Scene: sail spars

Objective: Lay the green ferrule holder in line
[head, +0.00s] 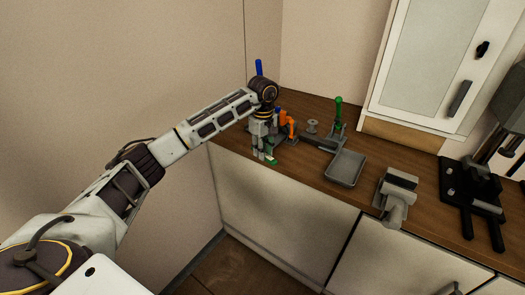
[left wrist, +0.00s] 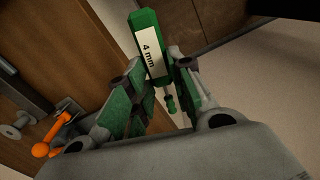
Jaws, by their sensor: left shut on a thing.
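The green ferrule holder (left wrist: 148,48) is a green block with a white "4 mm" label. It lies between the two fingers of my left gripper (left wrist: 160,85), which is shut on it. A small green and grey part (left wrist: 169,100) shows just below the block in the left wrist view; I cannot tell whether it is joined to it. In the head view my left gripper (head: 264,157) points down at the counter's front edge, with a bit of green (head: 272,161) at its tips. Most of the holder is hidden there. My right gripper is not in view.
On the wooden counter (head: 300,165), an orange clamp-like part (head: 289,124) stands close beside my gripper. A small grey spool (head: 312,126), a stand with an upright green handle (head: 338,108) and a grey tray (head: 346,168) are further right. A grey vise-like device (head: 397,192) and black fixture (head: 472,190) follow.

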